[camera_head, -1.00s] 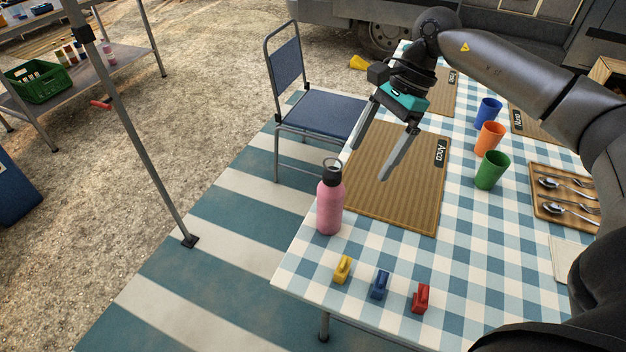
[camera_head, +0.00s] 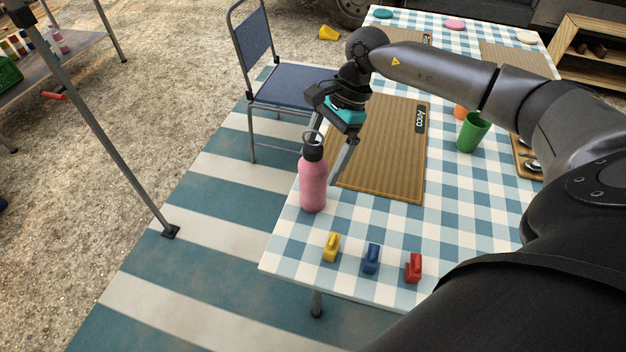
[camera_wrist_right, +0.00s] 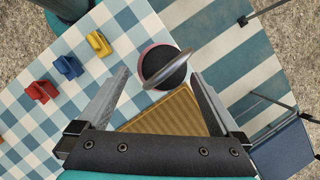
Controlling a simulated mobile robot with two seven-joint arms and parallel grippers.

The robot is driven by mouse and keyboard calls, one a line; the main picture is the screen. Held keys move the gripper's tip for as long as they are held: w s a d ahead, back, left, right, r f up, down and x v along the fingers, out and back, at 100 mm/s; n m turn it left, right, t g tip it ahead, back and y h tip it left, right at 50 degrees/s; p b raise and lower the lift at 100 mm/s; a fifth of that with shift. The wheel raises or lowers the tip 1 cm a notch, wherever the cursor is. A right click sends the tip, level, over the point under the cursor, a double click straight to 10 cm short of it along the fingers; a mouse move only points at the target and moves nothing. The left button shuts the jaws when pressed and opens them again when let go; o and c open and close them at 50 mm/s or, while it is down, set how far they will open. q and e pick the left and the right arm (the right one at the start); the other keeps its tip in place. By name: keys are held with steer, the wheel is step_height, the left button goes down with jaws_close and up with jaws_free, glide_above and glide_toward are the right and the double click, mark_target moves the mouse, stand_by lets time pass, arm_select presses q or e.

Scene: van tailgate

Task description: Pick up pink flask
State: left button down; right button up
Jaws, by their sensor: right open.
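The pink flask (camera_head: 313,182) stands upright near the left edge of the checked table, with a dark cap and a ring handle on top. In the right wrist view the flask (camera_wrist_right: 164,67) is seen from above, just ahead of the fingertips and roughly between their lines. My right gripper (camera_head: 330,160) is open and empty, right behind the flask; one finger shows to its right and the other is mostly hidden by the flask. The gripper also shows in the wrist view (camera_wrist_right: 160,75), with fingers wide apart. My left gripper is not in view.
Yellow (camera_head: 331,247), blue (camera_head: 371,259) and red (camera_head: 414,268) clips lie at the table's front. A brown placemat (camera_head: 385,150) lies under my right arm. A green cup (camera_head: 472,132) stands to the right. A blue chair (camera_head: 280,90) stands beyond the table's left edge.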

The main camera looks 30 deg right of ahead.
mark_target(313, 174)
steer(key=b+x, duration=0.1)
steer(key=x, duration=0.3)
steer(key=shift+a+f, duration=0.25)
steer(key=shift+r, duration=0.1)
jaws_close()
stand_by(0.4)
